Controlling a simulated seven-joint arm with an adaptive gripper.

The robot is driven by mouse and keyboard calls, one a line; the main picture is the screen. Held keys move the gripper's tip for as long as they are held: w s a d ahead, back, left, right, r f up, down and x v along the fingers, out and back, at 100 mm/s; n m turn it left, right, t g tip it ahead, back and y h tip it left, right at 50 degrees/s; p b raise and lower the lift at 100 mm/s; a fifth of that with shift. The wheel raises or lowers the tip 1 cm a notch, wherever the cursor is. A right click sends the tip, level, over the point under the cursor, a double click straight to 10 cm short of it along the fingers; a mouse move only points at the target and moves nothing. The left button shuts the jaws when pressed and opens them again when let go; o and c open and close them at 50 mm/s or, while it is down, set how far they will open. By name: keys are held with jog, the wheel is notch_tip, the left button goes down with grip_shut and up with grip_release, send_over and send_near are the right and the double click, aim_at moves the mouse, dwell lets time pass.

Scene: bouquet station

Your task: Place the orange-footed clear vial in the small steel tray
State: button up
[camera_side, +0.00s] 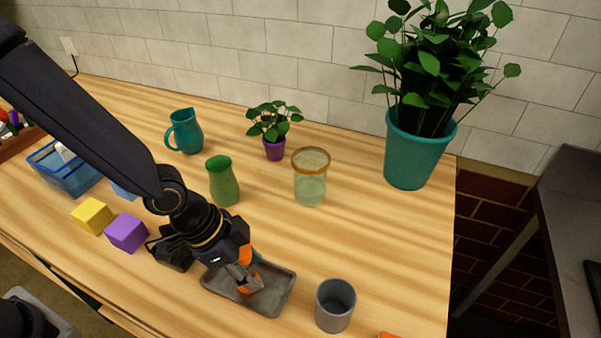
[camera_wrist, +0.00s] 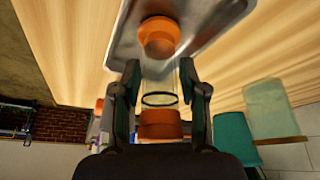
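The steel tray (camera_side: 277,296) lies on the table below my gripper, and it also shows at the top of the wrist view (camera_wrist: 210,22). My gripper (camera_side: 244,280) points down over the tray. In the wrist view my fingers (camera_wrist: 160,80) close in on both sides of the clear vial (camera_wrist: 160,84), which has an orange foot (camera_wrist: 160,38) at the far end and an orange part at the near end. The foot is over or on the tray floor; I cannot tell if it touches. In the side view my gripper hides much of the vial.
A grey cup (camera_side: 335,306) stands right of the tray. A green vase (camera_side: 222,182), an orange-rimmed glass jar (camera_side: 310,182), a teal jug (camera_side: 187,133) and plants stand behind. Purple (camera_side: 127,233) and yellow (camera_side: 92,216) cubes and a blue bin (camera_side: 70,180) are left.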

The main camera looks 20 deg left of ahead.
jog(key=shift+o, duration=0.7)
jog(key=shift+r, duration=0.15)
jog(key=shift+a+r, duration=0.1)
jog(key=shift+r, duration=0.25)
jog(key=v, duration=1.1)
jog(key=s+a+r+n+t+y, duration=0.1)
jog(key=a+r+n, duration=0.4)
jog(key=a, duration=0.5)
jog(key=s+a+r+n+t+y, duration=0.2)
jog(key=s+a+r+n+y, duration=0.1)
jog(key=a, duration=0.7)
jog(key=s+r+n, duration=0.1)
jog(key=s+n, duration=0.1)
jog(key=n, duration=0.1)
jog(key=shift+a+r+n, duration=0.4)
